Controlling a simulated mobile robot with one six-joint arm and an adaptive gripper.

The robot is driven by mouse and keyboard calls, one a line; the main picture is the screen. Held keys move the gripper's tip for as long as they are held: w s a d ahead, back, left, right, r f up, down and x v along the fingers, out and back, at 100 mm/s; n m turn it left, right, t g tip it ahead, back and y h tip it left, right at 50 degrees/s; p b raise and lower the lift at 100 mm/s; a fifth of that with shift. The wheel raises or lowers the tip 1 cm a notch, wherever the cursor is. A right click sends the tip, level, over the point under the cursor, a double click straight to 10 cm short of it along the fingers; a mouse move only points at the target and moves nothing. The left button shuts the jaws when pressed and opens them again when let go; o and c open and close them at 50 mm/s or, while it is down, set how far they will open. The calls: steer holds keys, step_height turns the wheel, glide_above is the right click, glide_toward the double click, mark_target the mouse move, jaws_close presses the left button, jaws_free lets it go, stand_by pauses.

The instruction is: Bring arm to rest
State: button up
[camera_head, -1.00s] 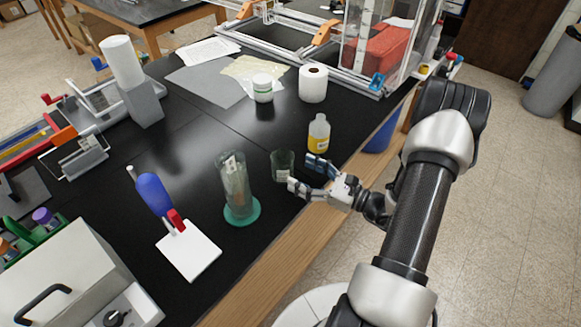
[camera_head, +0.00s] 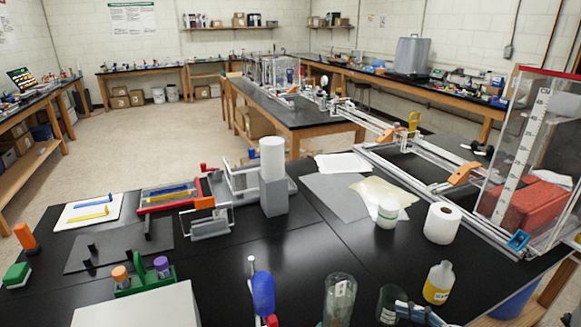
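My gripper (camera_head: 420,313) shows only in part at the bottom edge of the head view, with blue-grey finger parts just right of a dark green glass beaker (camera_head: 391,304). The rest of it and my arm are cut off below the picture. A second ago its two fingers stood apart with nothing between them. I cannot tell whether the finger touches the beaker.
A yellow-filled bottle (camera_head: 438,283) stands close behind my gripper. A tall glass cylinder (camera_head: 339,300) and a blue-bulbed tool (camera_head: 263,292) stand to the left. A paper roll (camera_head: 442,223), a white jar (camera_head: 387,214) and a clear-walled frame (camera_head: 508,150) are behind.

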steer(key=s+a+r+n+g+h, duration=0.2)
steer(key=s+a+r+n+g, duration=0.15)
steer(key=a+n+g, duration=0.2)
steer(key=s+a+r+n+g+h, duration=0.25)
steer(key=s+a+n+g, duration=0.2)
steer(key=a+n, duration=0.25)
steer(key=s+d+r+n+t+h, duration=0.1)
steer(key=s+r+n+t+h, duration=0.4)
steer(key=r+n+h, duration=0.3)
steer(key=shift+s+d+n, duration=0.4)
steer(key=shift+s+n, duration=0.35)
steer(key=shift+n, duration=0.4)
